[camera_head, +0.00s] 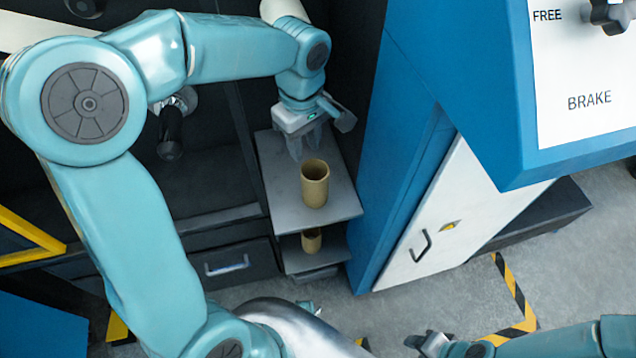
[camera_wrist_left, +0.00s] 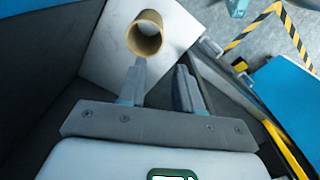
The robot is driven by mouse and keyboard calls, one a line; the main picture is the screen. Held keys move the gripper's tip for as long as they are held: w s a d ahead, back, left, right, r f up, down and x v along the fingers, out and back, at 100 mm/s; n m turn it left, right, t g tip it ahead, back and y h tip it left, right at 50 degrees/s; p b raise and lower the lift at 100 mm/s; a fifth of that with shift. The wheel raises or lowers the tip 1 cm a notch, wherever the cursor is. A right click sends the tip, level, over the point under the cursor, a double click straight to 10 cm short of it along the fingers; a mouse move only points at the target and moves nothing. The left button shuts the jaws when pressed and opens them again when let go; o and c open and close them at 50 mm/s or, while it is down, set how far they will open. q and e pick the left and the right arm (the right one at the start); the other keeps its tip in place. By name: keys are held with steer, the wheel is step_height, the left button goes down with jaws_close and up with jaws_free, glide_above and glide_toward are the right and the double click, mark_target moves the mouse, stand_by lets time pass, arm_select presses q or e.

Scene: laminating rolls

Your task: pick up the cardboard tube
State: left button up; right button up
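A tan cardboard tube (camera_head: 314,190) stands upright on the upper grey shelf (camera_head: 280,206), open end up. A second tan tube (camera_head: 311,241) stands on the lower shelf, partly hidden by the upper one. My left gripper (camera_head: 305,148) is just behind the upper tube, empty, fingers pointing down. In the left wrist view the gripper (camera_wrist_left: 160,68) has its fingers apart, and the tube (camera_wrist_left: 149,46) lies beyond the fingertips, nearer the left finger and not between them. My right gripper (camera_head: 428,342) is at the bottom edge, small, its opening unclear.
A blue machine side (camera_head: 385,200) rises right of the shelves, with a white door (camera_head: 440,220) and a blue panel marked FREE and BRAKE (camera_head: 580,100). A dark drawer (camera_head: 235,262) with a handle is left of the lower shelf. Grey floor (camera_head: 440,295) with striped tape is open at lower right.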

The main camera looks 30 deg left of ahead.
arm_select(q)
steer(key=b, duration=0.2)
glide_toward(305, 171)
step_height(305, 171, down, 5)
steer(key=s+d, duration=0.2)
steer(key=s, duration=0.1)
step_height(305, 171, down, 5)
steer(key=shift+d+f+b, duration=0.1)
steer(key=shift+d+b, duration=0.05)
steer(key=shift+b, duration=0.2)
jaws_close()
